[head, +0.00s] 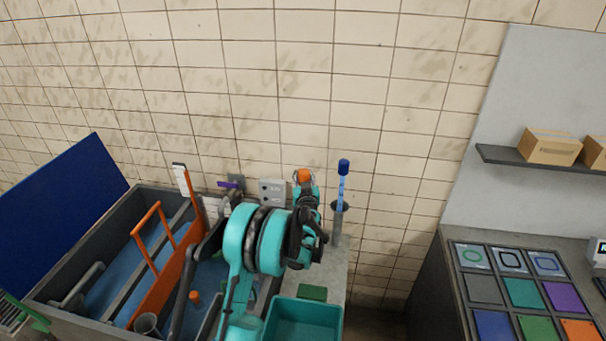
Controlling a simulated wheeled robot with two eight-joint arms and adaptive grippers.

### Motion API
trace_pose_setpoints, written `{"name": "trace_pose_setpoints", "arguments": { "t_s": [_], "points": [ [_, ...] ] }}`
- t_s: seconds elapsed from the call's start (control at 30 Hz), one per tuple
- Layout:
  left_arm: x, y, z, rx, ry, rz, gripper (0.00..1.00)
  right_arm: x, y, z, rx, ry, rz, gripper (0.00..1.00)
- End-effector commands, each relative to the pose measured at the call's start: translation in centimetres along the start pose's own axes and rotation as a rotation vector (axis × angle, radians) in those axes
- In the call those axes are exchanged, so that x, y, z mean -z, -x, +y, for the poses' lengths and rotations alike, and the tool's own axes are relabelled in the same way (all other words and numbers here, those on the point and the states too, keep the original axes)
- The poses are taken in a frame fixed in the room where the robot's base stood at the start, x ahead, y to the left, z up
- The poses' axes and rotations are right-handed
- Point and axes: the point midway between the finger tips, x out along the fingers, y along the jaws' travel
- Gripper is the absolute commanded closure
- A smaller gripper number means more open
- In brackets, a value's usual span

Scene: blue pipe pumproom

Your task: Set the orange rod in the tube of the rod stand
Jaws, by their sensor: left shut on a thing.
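My left arm reaches up from the bottom middle, and its gripper (304,188) is largely hidden behind its own links. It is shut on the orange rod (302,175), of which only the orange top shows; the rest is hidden. Just to the right, a grey upright tube of the rod stand (337,229) has a dark collar. A blue rod (342,185) with a dark blue cap stands upright in it. The orange rod's top is apart from the blue rod, to its left. Any other tube is hidden. My right gripper is out of view.
A teal bin (303,318) and a green block (312,292) are in front of the stand. A grey trough (72,239) with an orange-handled divider lies left. A counter with coloured tiles (523,293) and a shelf with boxes (549,147) are right. The tiled wall is close behind.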

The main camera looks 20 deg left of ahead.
Motion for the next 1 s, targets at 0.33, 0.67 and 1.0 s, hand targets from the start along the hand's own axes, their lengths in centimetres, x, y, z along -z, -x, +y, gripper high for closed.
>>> {"name": "trace_pose_setpoints", "arguments": {
  "t_s": [0.33, 0.67, 1.0],
  "points": [
    [-1.41, -0.01, 0.0, 0.0, 0.0, 0.0, 1.0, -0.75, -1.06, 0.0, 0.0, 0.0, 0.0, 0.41],
    [-1.37, -0.01, 0.0, 0.0, 0.0, 0.0, 0.43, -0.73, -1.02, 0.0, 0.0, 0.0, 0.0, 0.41],
    [-1.38, 0.73, 0.06, -0.001, 0.0, 0.0, 0.43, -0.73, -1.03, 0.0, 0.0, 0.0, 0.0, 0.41]
  ]
}}
